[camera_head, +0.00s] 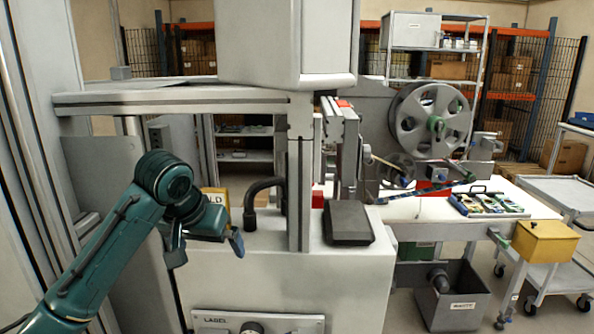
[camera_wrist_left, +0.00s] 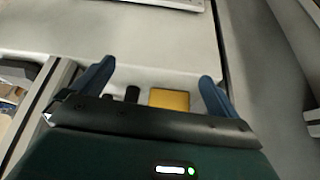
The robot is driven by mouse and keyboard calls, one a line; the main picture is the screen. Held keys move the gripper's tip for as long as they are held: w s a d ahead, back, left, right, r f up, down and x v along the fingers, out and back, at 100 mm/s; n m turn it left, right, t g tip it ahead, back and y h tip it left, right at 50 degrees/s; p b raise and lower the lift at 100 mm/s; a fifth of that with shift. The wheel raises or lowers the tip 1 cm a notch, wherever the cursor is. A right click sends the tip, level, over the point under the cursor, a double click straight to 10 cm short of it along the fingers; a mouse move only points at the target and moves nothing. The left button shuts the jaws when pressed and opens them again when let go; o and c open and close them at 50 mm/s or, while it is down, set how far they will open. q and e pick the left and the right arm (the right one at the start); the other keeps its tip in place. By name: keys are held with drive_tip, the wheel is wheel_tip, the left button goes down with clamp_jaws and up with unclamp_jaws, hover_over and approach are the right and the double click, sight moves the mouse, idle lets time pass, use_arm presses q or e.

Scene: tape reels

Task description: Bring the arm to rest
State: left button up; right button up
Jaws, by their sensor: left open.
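My left arm (camera_head: 120,240) is dark green and comes in from the lower left of the head view. Its left gripper (camera_head: 237,243) hangs over the left part of the grey machine's top. In the left wrist view the left gripper (camera_wrist_left: 155,85) has its two blue fingers wide apart, with nothing held between them. A yellow block (camera_wrist_left: 169,99) and dark round parts show beyond the fingers, apart from them. In the head view a yellow sign (camera_head: 216,197) is partly hidden behind the arm. My right gripper is not in view.
The grey machine (camera_head: 290,285) carries a post (camera_head: 300,190), a black hose (camera_head: 262,190) and a dark pad (camera_head: 347,223). A large tape reel (camera_head: 430,120) stands behind on the right.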

use_arm(q)
drive_tip(key=s+d+f+m+g+h, duration=0.1)
drive_tip(key=s+f, duration=0.7)
drive_tip(key=f, duration=0.2)
drive_tip(key=s+d+f, duration=0.1)
drive_tip(key=s+f, duration=0.6)
drive_tip(key=f, duration=0.3)
drive_tip(key=s+a+f+g+y, duration=0.1)
drive_tip(key=s+a+f, duration=0.2)
drive_tip(key=s, duration=0.6)
drive_tip(key=s+a+f+y, duration=0.1)
drive_tip(key=s+a+f, duration=0.15)
drive_tip(key=s, duration=0.65)
drive_tip(key=w+d+f+t+h, duration=0.1)
drive_tip(key=w+d+f+t, duration=0.1)
drive_tip(key=f+t, duration=0.1)
drive_tip(key=w+d+f+t+h, duration=0.2)
drive_tip(key=w+f+t, duration=0.1)
drive_tip(key=f, duration=0.3)
drive_tip(key=shift+w+d+f, duration=0.25)
